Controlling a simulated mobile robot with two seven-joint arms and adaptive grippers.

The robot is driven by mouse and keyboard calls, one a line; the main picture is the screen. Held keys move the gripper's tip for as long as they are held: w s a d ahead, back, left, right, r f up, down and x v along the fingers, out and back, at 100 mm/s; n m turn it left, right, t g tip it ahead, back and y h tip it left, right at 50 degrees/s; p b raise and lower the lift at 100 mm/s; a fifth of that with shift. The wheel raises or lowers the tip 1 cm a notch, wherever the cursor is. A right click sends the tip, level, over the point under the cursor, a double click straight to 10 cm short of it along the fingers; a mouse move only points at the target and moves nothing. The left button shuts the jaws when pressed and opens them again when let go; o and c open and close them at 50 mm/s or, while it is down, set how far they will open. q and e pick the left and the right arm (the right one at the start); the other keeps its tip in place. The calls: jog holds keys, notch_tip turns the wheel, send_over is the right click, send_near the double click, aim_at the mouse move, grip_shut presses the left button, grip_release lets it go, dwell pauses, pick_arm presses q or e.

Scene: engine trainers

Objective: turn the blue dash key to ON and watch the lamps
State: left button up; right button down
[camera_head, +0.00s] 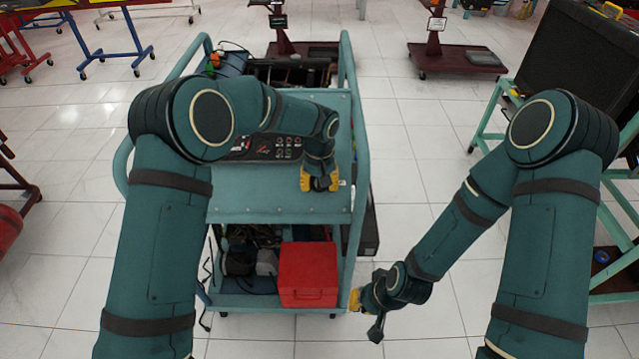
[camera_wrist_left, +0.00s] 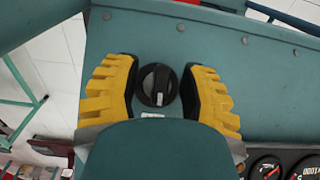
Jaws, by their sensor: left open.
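A black round knob (camera_wrist_left: 157,85) with a raised grip bar is set in the teal panel in the left wrist view. It looks black; I see no blue key. My left gripper (camera_head: 320,183) is open, its yellow fingers on either side of the knob. I see a gap on both sides. The gripper hides the knob in the head view. The dark dash panel (camera_head: 262,149) with gauges and small red and white parts is partly hidden by my left arm. Whether any lamp is lit I cannot tell. My right gripper (camera_head: 362,304) hangs right of the trainer's lower shelf, away from the panel.
The teal wheeled trainer (camera_head: 278,209) has raised side rails. A red box (camera_head: 307,275) and dark cables are on its lower shelf. A teal stand with a big black case (camera_head: 568,55) is at the right.

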pick_arm(q)
grip_shut()
jog(key=m+y, duration=0.3)
jog(key=shift+s+p, duration=0.1)
jog(key=shift+p, duration=0.2)
jog(key=shift+a+m+t+y, duration=0.1)
jog(key=shift+m+t+y, duration=0.7)
jog(key=shift+m+y, duration=0.8)
jog(key=shift+m+h, duration=0.3)
jog(key=shift+m, duration=0.1)
grip_release()
